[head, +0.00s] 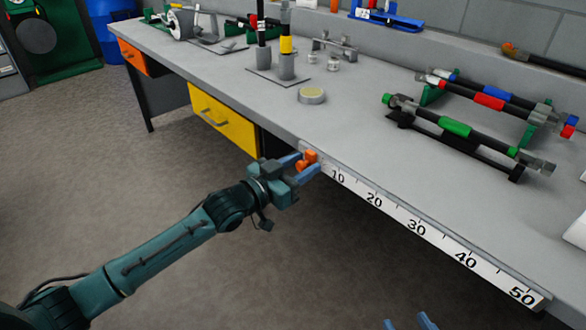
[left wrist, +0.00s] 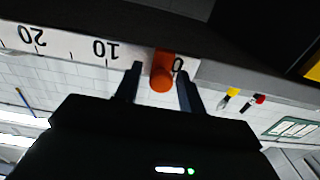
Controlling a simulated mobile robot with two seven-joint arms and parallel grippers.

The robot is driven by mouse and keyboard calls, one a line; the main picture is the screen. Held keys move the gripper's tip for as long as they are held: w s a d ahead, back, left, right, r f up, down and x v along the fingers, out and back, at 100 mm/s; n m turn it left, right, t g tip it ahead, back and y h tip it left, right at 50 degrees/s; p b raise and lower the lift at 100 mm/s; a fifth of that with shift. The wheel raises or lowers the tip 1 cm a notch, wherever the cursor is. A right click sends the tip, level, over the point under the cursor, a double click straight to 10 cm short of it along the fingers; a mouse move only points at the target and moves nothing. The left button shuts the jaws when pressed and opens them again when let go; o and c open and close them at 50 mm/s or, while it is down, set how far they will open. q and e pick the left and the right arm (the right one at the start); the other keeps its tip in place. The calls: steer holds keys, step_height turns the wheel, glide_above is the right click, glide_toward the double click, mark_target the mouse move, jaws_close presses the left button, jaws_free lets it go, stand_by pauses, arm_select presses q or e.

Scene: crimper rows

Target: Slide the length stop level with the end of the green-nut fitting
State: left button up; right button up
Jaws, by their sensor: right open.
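The orange length stop (head: 308,159) sits at the low-number end of the white ruler (head: 420,229) on the bench's front edge, left of the 10 mark. My left gripper (head: 309,166) is at the stop with its fingers apart. In the left wrist view the stop's orange knob (left wrist: 162,72) lies between the two fingers, with a visible gap on the left finger's side. A black hose with a green sleeve (head: 455,127) and a green nut (head: 388,99) at its left end rests on a black stand. My right gripper (head: 411,322) shows only its fingertips, open, at the bottom edge.
Behind the green-sleeved hose lies another assembly with red and blue sleeves (head: 488,98) on green stands. A round tin (head: 311,95) and upright posts (head: 286,62) stand farther left. The bench between tin and hose is clear.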

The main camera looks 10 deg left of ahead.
arm_select(q)
steer(key=p+v, duration=0.2)
steer(key=v, duration=1.1)
arm_select(e)
steer(key=shift+s+d+r+m, duration=0.1)
steer(key=shift+d+r+m, duration=0.15)
steer(key=shift+r, duration=0.35)
steer(key=shift+s+d+r+m, duration=0.1)
steer(key=shift+d+r+m, duration=0.1)
steer(key=shift+r, duration=0.35)
arm_select(q)
steer(key=shift+a, duration=0.1)
arm_select(e)
steer(key=shift+a, duration=0.15)
